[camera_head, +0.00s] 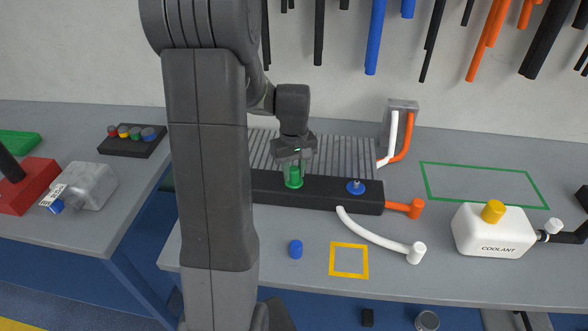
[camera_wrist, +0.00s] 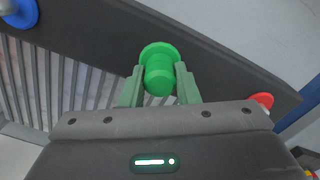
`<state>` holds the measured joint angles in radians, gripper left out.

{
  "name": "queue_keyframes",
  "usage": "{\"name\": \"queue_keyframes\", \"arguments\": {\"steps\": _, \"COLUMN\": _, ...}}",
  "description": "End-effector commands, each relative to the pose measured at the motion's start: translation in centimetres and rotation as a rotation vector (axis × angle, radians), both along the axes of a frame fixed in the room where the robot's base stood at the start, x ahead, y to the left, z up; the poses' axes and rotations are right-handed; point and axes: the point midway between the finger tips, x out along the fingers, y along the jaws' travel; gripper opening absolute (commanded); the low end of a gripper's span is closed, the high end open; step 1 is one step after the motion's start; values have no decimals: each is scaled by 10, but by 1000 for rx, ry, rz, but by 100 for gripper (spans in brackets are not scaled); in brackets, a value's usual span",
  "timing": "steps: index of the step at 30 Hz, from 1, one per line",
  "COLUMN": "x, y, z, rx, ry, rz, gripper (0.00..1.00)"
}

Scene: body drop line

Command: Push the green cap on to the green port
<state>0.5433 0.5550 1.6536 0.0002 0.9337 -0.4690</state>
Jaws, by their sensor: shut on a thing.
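My gripper (camera_head: 292,163) points down over the front black bar (camera_head: 330,197) of the ribbed unit. Its fingers are shut on the green cap (camera_wrist: 159,82), seen between them in the wrist view. The wider green ring of the green port (camera_wrist: 158,48) shows right behind the cap, in line with it. In the head view the green port (camera_head: 294,184) sits on the bar under my fingertips. The cap is at the port, but I cannot tell how far on it is. The fingers hide part of the cap.
A blue port (camera_head: 356,187) is right on the bar; a red port (camera_wrist: 262,100) shows in the wrist view. A blue cap (camera_head: 296,249) lies in front, beside a yellow outlined square (camera_head: 349,276). A white hose (camera_head: 378,237) and coolant jug (camera_head: 492,231) are right.

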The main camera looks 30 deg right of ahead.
Motion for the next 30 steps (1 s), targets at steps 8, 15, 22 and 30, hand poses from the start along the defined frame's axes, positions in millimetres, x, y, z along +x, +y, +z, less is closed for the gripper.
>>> {"name": "queue_keyframes", "arguments": {"steps": 8, "x": 0, "y": 0, "z": -2, "rx": 0, "ry": 0, "rz": 0, "gripper": 54}}
{"name": "queue_keyframes", "arguments": {"steps": 15, "x": 0, "y": 0, "z": -1, "rx": 0, "ry": -1, "rz": 0, "gripper": 54}}
{"name": "queue_keyframes", "arguments": {"steps": 22, "x": 1, "y": 0, "z": 27, "rx": -3, "ry": -6, "rz": 0, "gripper": 54}}
{"name": "queue_keyframes", "arguments": {"steps": 30, "x": 1, "y": -1, "z": 90, "rx": -3, "ry": -5, "rz": 0, "gripper": 54}}
